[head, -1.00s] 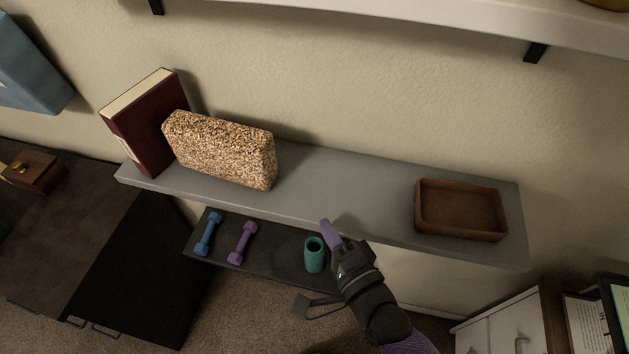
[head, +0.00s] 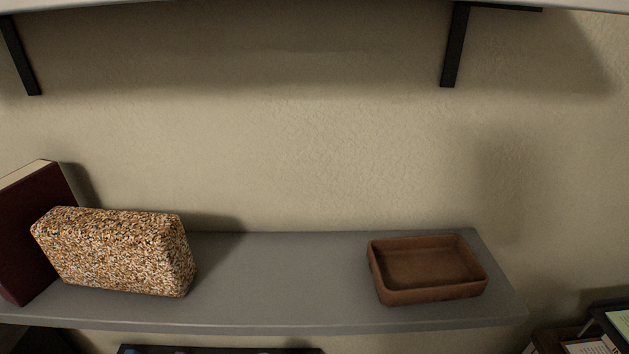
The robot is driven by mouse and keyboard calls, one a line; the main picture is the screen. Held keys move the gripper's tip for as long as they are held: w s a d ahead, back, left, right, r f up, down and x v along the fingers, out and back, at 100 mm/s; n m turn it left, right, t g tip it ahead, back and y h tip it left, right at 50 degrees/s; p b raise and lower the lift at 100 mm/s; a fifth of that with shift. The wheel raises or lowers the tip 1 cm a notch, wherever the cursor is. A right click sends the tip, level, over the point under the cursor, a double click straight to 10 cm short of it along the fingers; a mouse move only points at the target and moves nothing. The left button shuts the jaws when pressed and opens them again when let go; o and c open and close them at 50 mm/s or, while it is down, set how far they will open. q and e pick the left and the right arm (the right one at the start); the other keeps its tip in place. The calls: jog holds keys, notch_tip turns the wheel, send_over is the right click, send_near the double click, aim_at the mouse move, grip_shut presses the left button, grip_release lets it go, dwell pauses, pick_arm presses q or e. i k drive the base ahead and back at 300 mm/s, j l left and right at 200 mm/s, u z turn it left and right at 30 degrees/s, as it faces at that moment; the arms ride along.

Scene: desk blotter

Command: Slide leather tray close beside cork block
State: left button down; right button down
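The brown leather tray (head: 428,296) sits on the right part of a grey shelf, near its right end. It is empty and open at the top. The cork block (head: 115,255) stands on its long edge on the left part of the same shelf. A wide bare stretch of shelf lies between the block and the tray. Neither of my grippers shows in the head view now.
The grey shelf (head: 280,285) is clear between block and tray. A dark red book (head: 25,235) stands against the block's left side. Black brackets (head: 455,45) hold an upper shelf above. The wall is close behind.

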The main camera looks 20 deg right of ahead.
aim_at(405, 270)
jog(key=l+z, duration=0.1)
jog(key=z, duration=0.25)
jog(key=l+z, duration=0.1)
jog(key=z, duration=0.25)
jog(key=l+z, duration=0.1)
jog(key=z, duration=0.25)
jog(key=i+j, duration=0.05)
